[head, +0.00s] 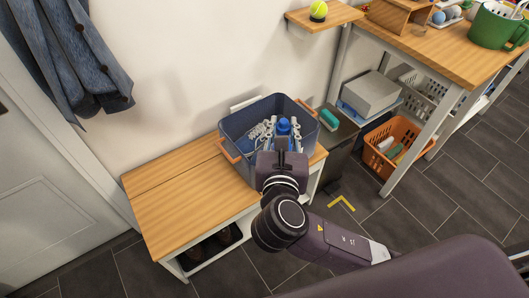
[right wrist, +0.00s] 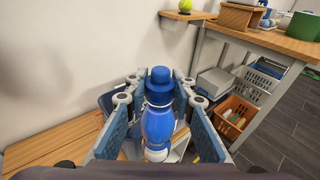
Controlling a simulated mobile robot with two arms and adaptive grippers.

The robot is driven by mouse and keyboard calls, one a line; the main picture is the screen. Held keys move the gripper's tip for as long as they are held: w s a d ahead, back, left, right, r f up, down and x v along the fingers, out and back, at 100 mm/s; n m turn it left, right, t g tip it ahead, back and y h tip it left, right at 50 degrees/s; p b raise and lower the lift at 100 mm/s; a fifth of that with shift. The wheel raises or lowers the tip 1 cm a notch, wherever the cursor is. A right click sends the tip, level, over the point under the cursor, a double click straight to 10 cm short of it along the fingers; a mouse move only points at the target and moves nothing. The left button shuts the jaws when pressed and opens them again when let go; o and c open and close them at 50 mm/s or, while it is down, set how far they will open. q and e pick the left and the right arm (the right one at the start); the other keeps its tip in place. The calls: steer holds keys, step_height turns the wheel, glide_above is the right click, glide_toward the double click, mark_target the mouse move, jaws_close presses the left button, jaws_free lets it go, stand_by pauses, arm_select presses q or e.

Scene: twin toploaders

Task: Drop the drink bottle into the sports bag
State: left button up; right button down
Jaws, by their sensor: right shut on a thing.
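The drink bottle is blue with a blue cap; its top shows in the head view (head: 283,125), and more of it in the right wrist view (right wrist: 157,122). My right gripper (head: 282,137) is shut on it, with a finger on each side, and holds it upright. The sports bag (head: 262,112) is a dark blue open-topped bag with orange handles, on the wooden bench. In the head view the bottle and fingers appear over the bag's opening. My gripper and wrist hide the bottle's lower part and the bag's front. I cannot tell the bottle's height above the bag floor.
The wooden bench (head: 180,203) is bare left of the bag. A small shelf with a tennis ball (head: 319,10) is on the wall above. To the right stand a table (head: 430,42) with a green mug (head: 492,28) and, below it, an orange basket (head: 421,145).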

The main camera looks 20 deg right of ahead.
steer(key=w+f+n+y+b, duration=0.25)
steer(key=w+f+b, duration=0.85)
steer(key=w, duration=0.6)
arm_select(q)
steer(key=w+d+r+t+b, duration=0.1)
steer(key=w+r+b, duration=0.55)
steer(key=w, duration=0.55)
arm_select(e)
steer(key=w+d+f+y, duration=0.2)
steer(key=w+d, duration=0.4)
steer(key=w, duration=0.5)
arm_select(q)
step_height(320, 180, up, 8)
steer(key=s+r+t+b, duration=0.1)
steer(key=b, duration=0.3)
steer(key=w+d+r+t+h+b, duration=0.1)
steer(key=w+d+r+t+b, duration=0.1)
steer(key=w+r+t, duration=0.3)
steer(key=w+d+r+t+h+b, duration=0.2)
steer(key=w+r+t, duration=0.4)
steer(key=w, duration=0.6)
steer(key=shift+w+d+r+b, duration=0.35)
steer(key=shift+d+r+b, duration=0.35)
steer(key=shift+d, duration=0.5)
arm_select(e)
step_height(320, 180, down, 6)
steer(key=shift+d+n+t, duration=0.15)
steer(key=shift+n+t, duration=0.2)
steer(key=shift+t, duration=0.05)
